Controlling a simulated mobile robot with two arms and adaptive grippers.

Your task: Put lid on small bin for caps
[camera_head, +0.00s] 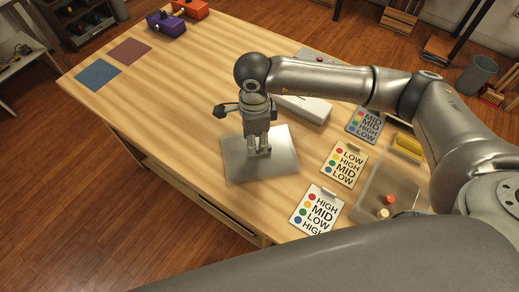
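A clear shallow bin (372,186) stands at the right of the table, partly behind my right arm. An orange cap (389,200) and a cream cap (384,213) show in its near part. I cannot make out a separate lid for certain. My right gripper (258,152) points down over a grey metal plate (281,165) lying on the table. Its fingertips are close together, and I cannot tell whether they touch the plate or hold anything. My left gripper is out of view.
A white case (312,109) sits behind the gripper. A yellow item (408,148) lies behind the bin. Purple (166,23) and orange (191,8) cases stand far left. The table's left middle is clear.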

